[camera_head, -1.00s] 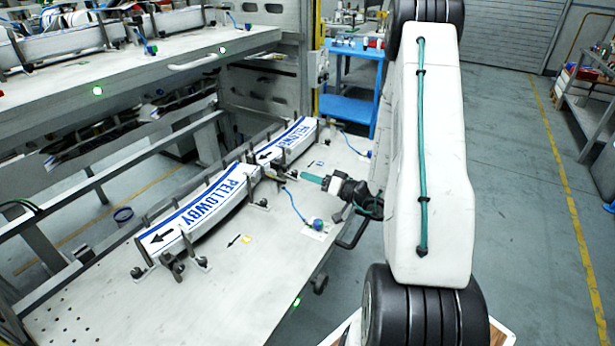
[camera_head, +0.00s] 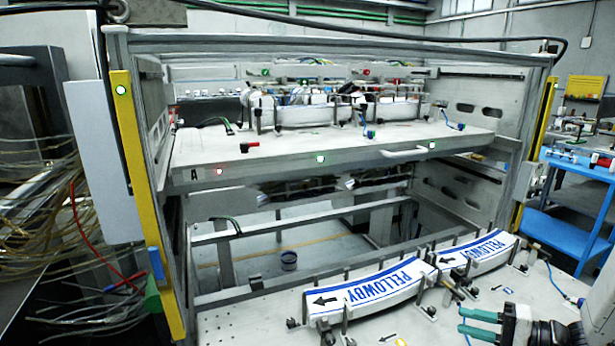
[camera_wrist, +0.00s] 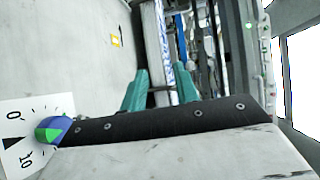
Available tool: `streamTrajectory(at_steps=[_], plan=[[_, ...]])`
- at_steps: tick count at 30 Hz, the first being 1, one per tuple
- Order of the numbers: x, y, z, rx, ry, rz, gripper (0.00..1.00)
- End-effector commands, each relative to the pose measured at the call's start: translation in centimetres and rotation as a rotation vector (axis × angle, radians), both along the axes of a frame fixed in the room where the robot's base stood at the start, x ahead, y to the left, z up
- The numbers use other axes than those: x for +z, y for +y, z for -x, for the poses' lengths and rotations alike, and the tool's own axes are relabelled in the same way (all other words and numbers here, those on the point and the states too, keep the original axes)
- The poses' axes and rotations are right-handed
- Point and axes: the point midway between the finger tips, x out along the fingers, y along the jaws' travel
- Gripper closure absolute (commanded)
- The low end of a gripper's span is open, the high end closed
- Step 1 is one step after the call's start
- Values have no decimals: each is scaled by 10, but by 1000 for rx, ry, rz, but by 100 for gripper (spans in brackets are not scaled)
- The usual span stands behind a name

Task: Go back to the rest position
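My gripper (camera_head: 462,321) is at the lower right of the head view, its two teal fingers pointing left. In the wrist view (camera_wrist: 160,70) the fingers stand apart with nothing seen held between them. Two label magazines lie end to end on the lower shelf: the nearer one (camera_head: 365,292) and the farther one (camera_head: 477,253). Both hold white labels with blue PELLOWBY lettering and a black arrow pointing left. My gripper is in front of them, to the right of the nearer one, and looks apart from both.
The lower shelf (camera_head: 245,322) has posts and knobs around the magazines. The upper shelf (camera_head: 300,150) carries more fixtures and a front handle. A yellow frame post (camera_head: 140,190) stands left, beside loose cables (camera_head: 80,240). A blue cart (camera_head: 565,215) stands right.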

Motion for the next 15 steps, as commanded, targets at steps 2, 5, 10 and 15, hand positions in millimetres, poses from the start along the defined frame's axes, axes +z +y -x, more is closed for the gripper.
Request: streamTrajectory(at_steps=[2,5,10,15], plan=[[23,28,19,151,128,11,70],[44,55,48,305,301,69,70],[71,82,95,477,538,273,70],[95,90,134,543,688,550,70]])
